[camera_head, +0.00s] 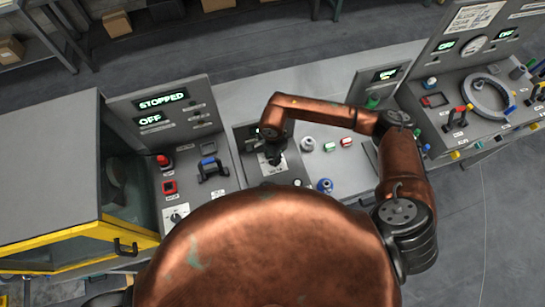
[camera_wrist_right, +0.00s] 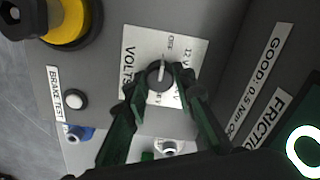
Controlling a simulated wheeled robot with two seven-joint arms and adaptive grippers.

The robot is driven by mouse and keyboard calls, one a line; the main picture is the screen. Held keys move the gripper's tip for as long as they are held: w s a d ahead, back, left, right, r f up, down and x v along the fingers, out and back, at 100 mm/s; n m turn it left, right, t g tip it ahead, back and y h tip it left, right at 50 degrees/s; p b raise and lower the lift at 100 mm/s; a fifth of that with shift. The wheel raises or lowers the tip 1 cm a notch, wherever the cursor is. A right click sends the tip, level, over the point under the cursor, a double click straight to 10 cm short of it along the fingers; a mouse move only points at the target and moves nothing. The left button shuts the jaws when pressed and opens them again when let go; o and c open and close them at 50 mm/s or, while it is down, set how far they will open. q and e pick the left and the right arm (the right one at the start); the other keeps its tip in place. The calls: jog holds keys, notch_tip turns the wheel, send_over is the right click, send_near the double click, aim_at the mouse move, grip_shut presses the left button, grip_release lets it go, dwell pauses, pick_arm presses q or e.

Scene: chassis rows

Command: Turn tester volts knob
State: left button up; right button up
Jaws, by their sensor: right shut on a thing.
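The tester volts knob (camera_wrist_right: 160,77) is a small dark round knob with a white pointer line on a white plate (camera_wrist_right: 142,48) marked VOLTS, OFF and 12 V. The pointer line runs nearly up and down in the wrist view, its upper end near OFF. My right gripper (camera_wrist_right: 159,82) has its dark green fingers on either side of the knob and is shut on it. In the head view my right gripper (camera_head: 272,156) points down over the tester plate (camera_head: 268,167) and hides the knob. My left gripper does not show.
A BRAKE TEST button (camera_wrist_right: 75,99) and a yellow-and-black knob (camera_wrist_right: 68,20) are beside the plate. A panel reading STOPPED and OFF (camera_head: 162,104) and a yellow-edged cabinet (camera_head: 60,247) stand left. Small parts, including a blue one (camera_head: 324,185), lie on the bench right of the tester.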

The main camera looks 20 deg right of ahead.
jog(key=shift+m, duration=0.3)
grip_shut()
jog(key=shift+f+m+b, duration=0.1)
jog(key=shift+m+b, duration=0.9)
jog(key=shift+m, duration=0.2)
jog(key=m+b, duration=0.1)
jog(key=m, duration=0.1)
jog(key=shift+m, duration=0.3)
jog(key=m+b, duration=0.1)
jog(key=m, duration=0.2)
jog(key=shift+m+b, duration=0.55)
jog(key=shift+m, duration=0.95)
jog(key=o, duration=1.1)
grip_release()
